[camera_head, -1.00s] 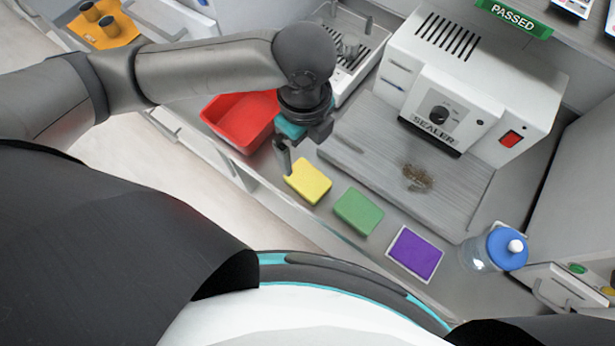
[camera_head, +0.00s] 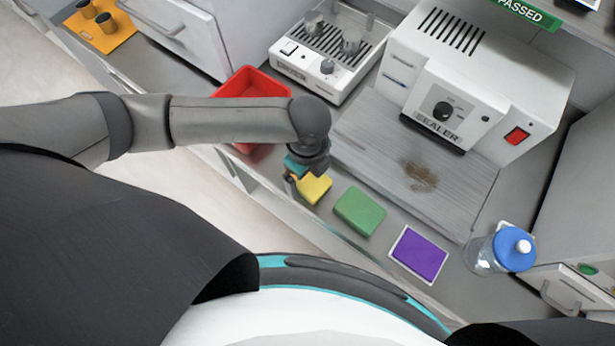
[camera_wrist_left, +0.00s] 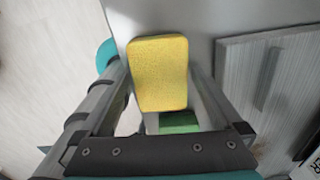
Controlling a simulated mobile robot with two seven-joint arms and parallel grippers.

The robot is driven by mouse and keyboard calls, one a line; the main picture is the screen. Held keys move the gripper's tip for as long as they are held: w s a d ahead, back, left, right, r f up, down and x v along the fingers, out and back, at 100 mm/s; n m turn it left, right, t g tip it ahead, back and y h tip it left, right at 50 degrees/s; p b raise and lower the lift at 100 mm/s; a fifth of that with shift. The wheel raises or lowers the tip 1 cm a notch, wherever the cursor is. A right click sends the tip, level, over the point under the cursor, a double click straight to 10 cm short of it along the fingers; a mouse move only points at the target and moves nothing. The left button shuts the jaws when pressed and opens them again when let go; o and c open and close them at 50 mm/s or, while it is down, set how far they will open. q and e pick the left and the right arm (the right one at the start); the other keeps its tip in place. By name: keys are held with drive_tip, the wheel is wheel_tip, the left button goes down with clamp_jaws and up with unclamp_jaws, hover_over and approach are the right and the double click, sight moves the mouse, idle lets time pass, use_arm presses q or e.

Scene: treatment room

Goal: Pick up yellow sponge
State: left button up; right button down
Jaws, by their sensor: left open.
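The yellow sponge (camera_head: 316,188) lies on the counter near its front edge, partly hidden by my left gripper in the head view. My left gripper (camera_head: 296,177) is over the sponge's left end, pointing down. In the left wrist view the yellow sponge (camera_wrist_left: 160,73) sits between the two open fingers of my left gripper (camera_wrist_left: 160,90), one finger on each side. Whether the fingers touch it, I cannot tell. My right gripper is not in view.
A green sponge (camera_head: 360,211) and a purple pad (camera_head: 418,254) lie in a row to the right. A red bin (camera_head: 252,84) stands behind my arm. A grey ribbed board (camera_head: 390,158), the white sealer (camera_head: 470,85) and a blue-capped bottle (camera_head: 500,250) surround the sponges.

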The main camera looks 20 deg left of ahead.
use_arm(q)
drive_tip(key=shift+f, duration=0.3)
drive_tip(key=shift+c, duration=0.4)
drive_tip(key=c, duration=1.1)
